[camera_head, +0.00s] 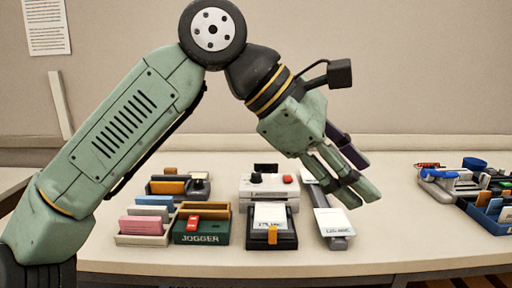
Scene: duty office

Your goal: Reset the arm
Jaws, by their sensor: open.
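My arm reaches in from the left, bends at a dark joint at the top and angles down to the right. My gripper (357,197) hangs over the table, its green and dark fingers pointing down and right. It is open, and I see nothing held between the fingers. Its fingertips overlap in view a grey tool with a white label (334,222) on the table. I cannot tell the height of the gripper above it.
The table (400,245) carries a green JOGGER box (203,238), a pink-card tray (140,239), a dark labelled holder (286,239) and a white device with a red button (262,187). Blue trays (484,219) stand far right. Bare table lies right of the grey tool.

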